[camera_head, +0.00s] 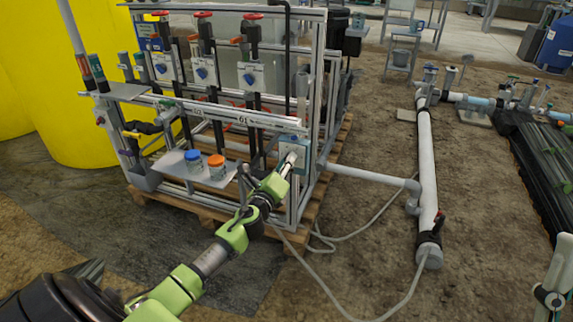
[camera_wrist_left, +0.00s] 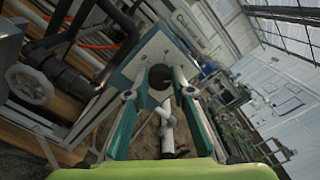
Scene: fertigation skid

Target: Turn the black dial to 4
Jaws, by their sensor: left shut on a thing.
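The black dial (camera_wrist_left: 160,77) sits on a pale control box, seen in the left wrist view between the two fingers of my left gripper (camera_wrist_left: 159,94). The fingers are closed in on it from both sides. Its numbers and pointer are too small to read. In the head view, the control box (camera_head: 297,144) is mounted on the front right of the skid frame. There my left gripper (camera_head: 288,163) reaches the face of the box, and the dial is hidden.
A shelf (camera_head: 172,175) left of the box holds a blue-lidded jar (camera_head: 193,161) and an orange-lidded jar (camera_head: 217,167). The metal frame (camera_head: 310,110) stands on a wooden pallet (camera_head: 150,196). A white pipe (camera_head: 426,160) and a loose hose (camera_head: 385,202) lie on the right. Grey wet floor is in front.

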